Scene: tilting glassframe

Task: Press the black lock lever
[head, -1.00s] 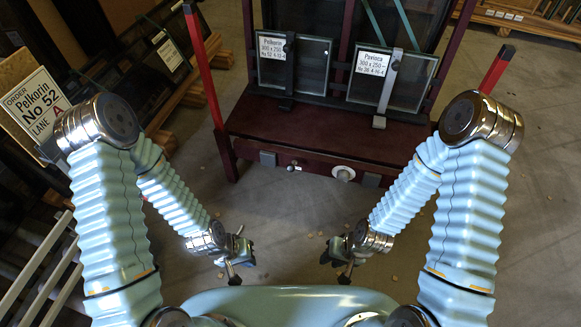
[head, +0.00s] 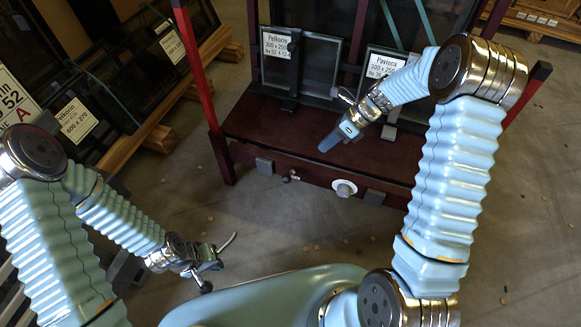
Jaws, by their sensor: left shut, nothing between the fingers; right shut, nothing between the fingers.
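A small dark lever (head: 290,177), which looks like the black lock lever, sits on the front beam of the dark red frame (head: 240,120), left of a round white knob (head: 344,187). It is too small to tell its position. My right gripper (head: 328,143) is shut and empty. In the picture it shows over the frame's dark red bed, above and right of the lever, apart from it. Its fingers point down and left. My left gripper (head: 212,268) is shut and empty, low at the left, away from the frame.
Two labelled glass panes, the left one (head: 301,62) and the right one partly behind my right arm, lean on the frame. Grey blocks (head: 265,166) sit on the front beam. More panes on wooden racks (head: 160,130) stand at left. The floor before the frame is clear except small scraps.

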